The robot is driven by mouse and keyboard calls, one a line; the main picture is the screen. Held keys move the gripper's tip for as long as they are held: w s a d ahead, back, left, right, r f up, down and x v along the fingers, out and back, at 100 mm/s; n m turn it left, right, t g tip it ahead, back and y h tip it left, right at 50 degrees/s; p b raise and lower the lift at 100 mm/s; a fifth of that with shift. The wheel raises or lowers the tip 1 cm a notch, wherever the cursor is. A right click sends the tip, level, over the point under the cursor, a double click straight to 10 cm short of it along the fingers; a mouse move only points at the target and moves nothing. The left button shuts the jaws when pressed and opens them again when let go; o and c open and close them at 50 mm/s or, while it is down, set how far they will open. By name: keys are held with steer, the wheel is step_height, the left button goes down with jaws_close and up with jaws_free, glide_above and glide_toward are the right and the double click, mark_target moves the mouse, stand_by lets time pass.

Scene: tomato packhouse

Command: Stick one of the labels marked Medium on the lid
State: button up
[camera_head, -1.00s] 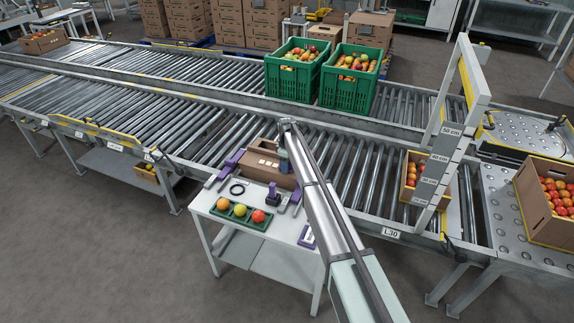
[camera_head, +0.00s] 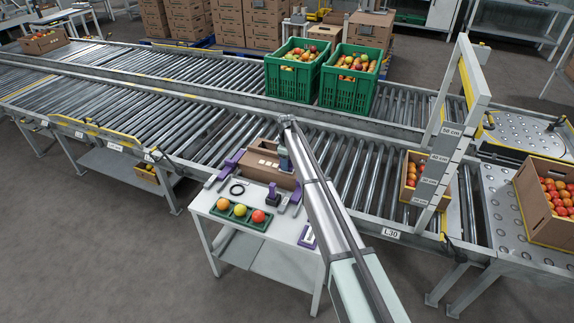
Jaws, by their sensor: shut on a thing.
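A closed brown carton with its lid (camera_head: 259,168) lies at the back of the white table, between purple holders. Small pale marks show on the lid, too small to read. My gripper (camera_head: 284,165) points down at the right part of the lid, close to it or touching; I cannot tell which. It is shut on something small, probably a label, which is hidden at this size. A purple-edged card (camera_head: 307,236) with white on it lies at the table's right edge; I cannot read its marking.
Roller conveyors run behind, with green crates (camera_head: 345,91) and a measuring gate (camera_head: 441,150).

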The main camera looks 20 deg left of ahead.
steer(key=shift+r, duration=2.25)
steer(key=shift+a, duration=0.1)
